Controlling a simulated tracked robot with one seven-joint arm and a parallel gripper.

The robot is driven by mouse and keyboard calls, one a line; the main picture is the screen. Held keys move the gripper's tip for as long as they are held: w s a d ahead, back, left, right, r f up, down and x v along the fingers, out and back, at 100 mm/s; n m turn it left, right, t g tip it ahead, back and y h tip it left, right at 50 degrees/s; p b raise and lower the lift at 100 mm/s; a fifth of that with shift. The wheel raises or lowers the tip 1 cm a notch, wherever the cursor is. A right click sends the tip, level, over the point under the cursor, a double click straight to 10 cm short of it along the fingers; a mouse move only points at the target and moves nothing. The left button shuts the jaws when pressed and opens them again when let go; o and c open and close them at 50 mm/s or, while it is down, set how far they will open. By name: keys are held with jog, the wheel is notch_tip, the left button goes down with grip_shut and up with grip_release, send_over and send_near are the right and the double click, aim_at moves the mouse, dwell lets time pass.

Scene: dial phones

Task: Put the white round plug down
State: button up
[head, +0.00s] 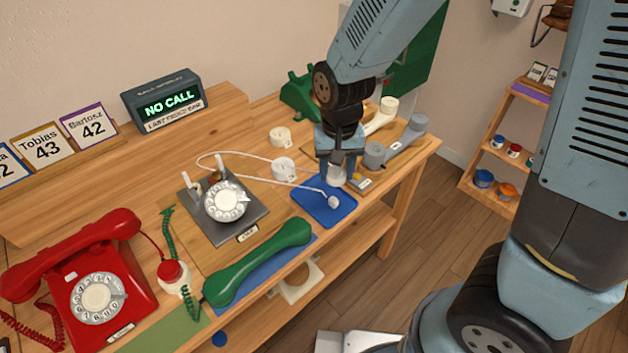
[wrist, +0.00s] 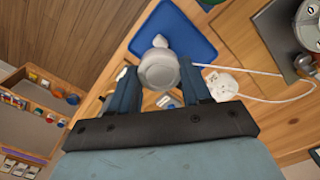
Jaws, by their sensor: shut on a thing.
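My gripper (head: 336,166) is shut on the white round plug (head: 337,181), above the back right part of the blue mat (head: 318,212). In the wrist view the plug (wrist: 158,70) sits between my two fingers, its round face showing, and the blue mat (wrist: 197,34) lies behind it. I cannot tell whether the plug touches the mat. A white cord runs from there toward the grey dial phone (head: 240,222).
Two white round pieces (head: 283,168) (head: 280,138) stand left of my gripper. A grey handset (head: 405,142) and a cream handset (head: 382,116) lie close on the right. A green handset (head: 258,262) lies in front. The mat's front part is mostly clear.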

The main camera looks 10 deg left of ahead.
jog(key=w+a+f, duration=0.1)
jog(key=f, duration=0.1)
jog(key=w+a+f, duration=0.3)
jog(key=a+f, duration=0.1)
jog(key=shift+w+f, duration=0.35)
jog(key=shift+f, duration=1.55)
jog(key=o, duration=1)
jog(key=shift+f, duration=0.1)
